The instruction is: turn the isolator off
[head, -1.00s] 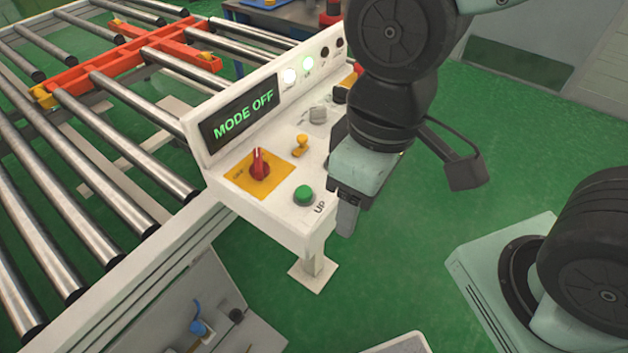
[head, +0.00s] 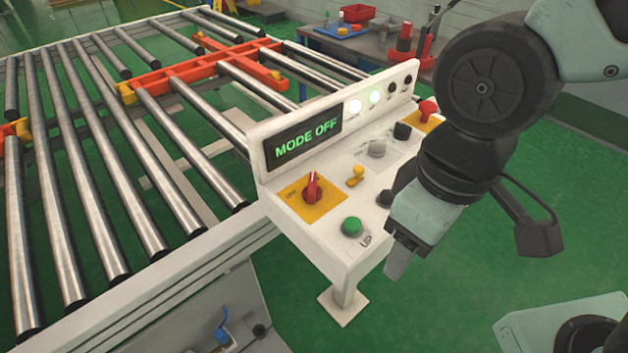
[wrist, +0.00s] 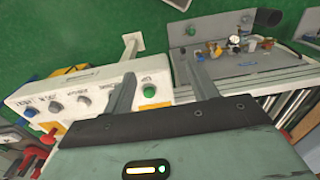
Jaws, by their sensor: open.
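A red rotary switch (head: 312,187) sits on a yellow plate (head: 325,208) on the white control console (head: 340,250), and looks like the isolator. Its knob points roughly away from the console's front edge. A display (head: 305,138) behind it reads "MODE OFF". My gripper (head: 399,262) hangs pointing down at the console's front right edge, apart from the switch and to its right. In the wrist view, its two fingers (wrist: 162,70) are spread with nothing between them. The console (wrist: 75,100) is there on the left; I cannot make out the red switch.
A green button (head: 351,227) marked UP, a small yellow knob (head: 355,176) and a red mushroom button (head: 428,107) stand on the console. The roller conveyor (head: 110,190) lies to the left. A grey panel with fittings (wrist: 245,65) shows in the wrist view. Green floor is open in front.

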